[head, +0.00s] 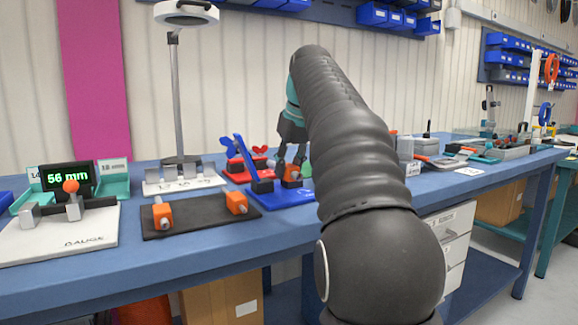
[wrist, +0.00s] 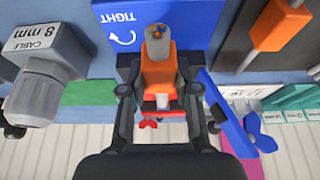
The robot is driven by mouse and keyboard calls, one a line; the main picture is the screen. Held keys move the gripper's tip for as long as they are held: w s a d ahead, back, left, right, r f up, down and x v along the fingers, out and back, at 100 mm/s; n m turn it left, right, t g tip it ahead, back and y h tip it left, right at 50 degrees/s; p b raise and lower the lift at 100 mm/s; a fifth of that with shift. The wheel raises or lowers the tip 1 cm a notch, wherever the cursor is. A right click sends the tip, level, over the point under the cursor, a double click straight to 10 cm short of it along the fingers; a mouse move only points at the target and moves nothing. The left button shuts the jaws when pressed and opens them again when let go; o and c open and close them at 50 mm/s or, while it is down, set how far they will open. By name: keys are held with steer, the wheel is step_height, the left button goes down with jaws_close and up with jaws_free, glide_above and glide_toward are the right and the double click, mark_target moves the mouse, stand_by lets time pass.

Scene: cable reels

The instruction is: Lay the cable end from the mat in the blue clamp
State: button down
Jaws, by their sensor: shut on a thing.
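My gripper (head: 291,165) is shut on an orange cable end (wrist: 158,72) with a grey cable stub, seen between its two fingers in the wrist view. The held cable end (head: 291,174) is over or at the blue clamp (head: 284,198); I cannot tell whether it rests in the clamp. The clamp's blue base (wrist: 195,15), marked TIGHT, lies under the fingers. Its blue lever (head: 248,158) stands raised and tilted, left of my gripper. The dark mat (head: 190,222) lies to the left with two other orange cable ends (head: 160,216) on it.
A red clamp (head: 237,172) stands just behind the blue one. A gauge (head: 60,235) reading 56 mm is at the far left. A lamp stand (head: 177,100) rises behind the mat. A grey block marked CABLE 8 mm (wrist: 40,75) is close beside my gripper.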

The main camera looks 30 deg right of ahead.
mark_target(289, 181)
steer(key=shift+f, duration=0.15)
steer(key=shift+f+b, duration=0.6)
steer(key=shift+f, duration=0.15)
steer(key=shift+f, duration=0.15)
steer(key=shift+f+b, duration=0.6)
steer(key=shift+f, duration=0.1)
steer(key=c, duration=0.8)
jaws_free()
steer(key=shift+o, duration=0.2)
steer(key=shift+v, duration=3.75)
